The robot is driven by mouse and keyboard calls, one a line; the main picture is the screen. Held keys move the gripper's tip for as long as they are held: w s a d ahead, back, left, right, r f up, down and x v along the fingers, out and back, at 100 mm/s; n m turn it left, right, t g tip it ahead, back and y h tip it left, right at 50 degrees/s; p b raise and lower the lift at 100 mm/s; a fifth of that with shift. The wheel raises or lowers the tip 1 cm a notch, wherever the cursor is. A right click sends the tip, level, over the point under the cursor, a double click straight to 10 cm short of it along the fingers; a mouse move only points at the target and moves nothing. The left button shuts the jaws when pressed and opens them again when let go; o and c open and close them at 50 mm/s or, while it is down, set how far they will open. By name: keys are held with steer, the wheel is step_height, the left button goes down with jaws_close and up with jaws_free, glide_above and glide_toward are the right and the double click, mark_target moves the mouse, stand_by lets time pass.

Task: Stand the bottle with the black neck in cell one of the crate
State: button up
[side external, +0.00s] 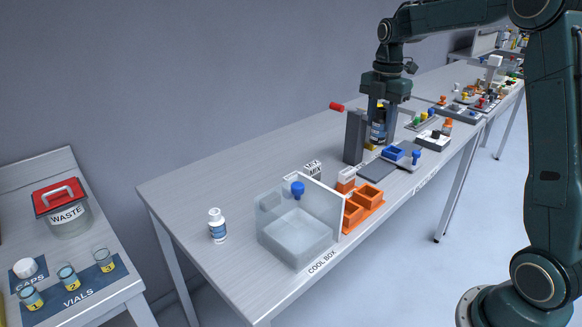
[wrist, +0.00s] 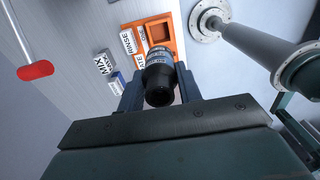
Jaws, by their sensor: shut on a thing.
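My gripper (side external: 378,118) points down over the far part of the bench and is shut on a dark bottle (side external: 378,134) with a pale and blue label. In the wrist view the bottle's black neck (wrist: 160,85) points toward the camera between the two fingers. The bottle looks upright; I cannot tell how far its base is above the bench. The orange crate (side external: 376,191) stands nearer the front edge, left of my gripper in the side view. It has open square cells, and its rim also shows in the wrist view (wrist: 178,24).
A grey upright block (side external: 355,138) with a red-ended lever (side external: 337,106) stands close left of the bottle. A clear cool box (side external: 293,238) with a raised panel borders the crate. A white bottle (side external: 217,226) stands at left, with clear bench around it.

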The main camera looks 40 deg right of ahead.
mark_target(377, 142)
step_height(377, 142, down, 19)
steer(key=shift+r, duration=0.2)
stand_by(0.7)
steer(key=shift+f, duration=0.1)
steer(key=o, duration=1)
step_height(377, 142, up, 11)
steer(key=shift+r, duration=0.65)
steer(key=shift+a, duration=0.1)
